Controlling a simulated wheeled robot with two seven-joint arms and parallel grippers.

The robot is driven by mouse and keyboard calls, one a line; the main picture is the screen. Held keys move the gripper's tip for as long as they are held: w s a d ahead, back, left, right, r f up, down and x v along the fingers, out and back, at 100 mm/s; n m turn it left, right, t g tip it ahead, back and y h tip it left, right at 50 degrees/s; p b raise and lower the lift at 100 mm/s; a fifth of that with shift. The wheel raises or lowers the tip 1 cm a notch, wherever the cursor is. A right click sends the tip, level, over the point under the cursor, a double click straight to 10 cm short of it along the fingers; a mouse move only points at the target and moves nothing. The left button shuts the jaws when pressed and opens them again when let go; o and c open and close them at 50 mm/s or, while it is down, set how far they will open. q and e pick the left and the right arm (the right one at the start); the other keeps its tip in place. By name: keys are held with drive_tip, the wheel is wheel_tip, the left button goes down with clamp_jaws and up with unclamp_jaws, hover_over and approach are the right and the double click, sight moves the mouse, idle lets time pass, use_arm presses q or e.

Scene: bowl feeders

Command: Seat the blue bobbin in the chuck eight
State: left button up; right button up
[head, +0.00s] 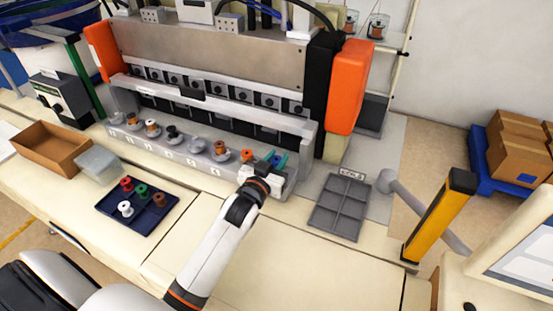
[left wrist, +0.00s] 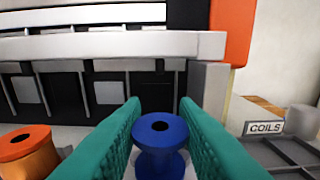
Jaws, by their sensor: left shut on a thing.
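The blue bobbin (head: 275,159) is upright between the teal fingers of my left gripper (head: 273,161), at the right end of the machine's row of chucks. In the left wrist view the blue bobbin (left wrist: 160,135) stands between both fingers of the left gripper (left wrist: 160,125), which are shut on it. The last chuck at the right end is hidden by the bobbin and gripper, so I cannot tell whether the bobbin touches it. An orange bobbin (head: 247,155) sits just left, also in the left wrist view (left wrist: 28,152). My right gripper is out of view.
A dark blue tray (head: 149,222) holds several bobbins. An empty grey divided tray (head: 338,208) labelled COILS lies right. A brown box (head: 50,148) stands left. An orange machine end (head: 349,87) rises behind right.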

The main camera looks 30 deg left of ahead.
use_arm(q)
drive_tip(key=shift+p, duration=0.3)
idle(0.6)
drive_tip(key=shift+f+b, duration=0.45)
drive_tip(key=shift+f, duration=0.2)
drive_tip(key=o, duration=0.7)
drive_tip(key=shift+c, duration=0.2)
drive_tip(key=shift+r, duration=0.1)
drive_tip(key=shift+s+d+r+p, duration=0.1)
drive_tip(key=shift+s+p, duration=0.6)
drive_tip(key=shift+s, duration=0.75)
drive_tip(key=shift+s+d+r+p, duration=0.1)
drive_tip(key=shift+s+p, duration=0.55)
drive_tip(key=shift+s, duration=0.75)
drive_tip(key=p, duration=0.2)
approach(274, 166)
drive_tip(key=shift+w+f, duration=0.1)
drive_tip(key=shift+w, duration=0.1)
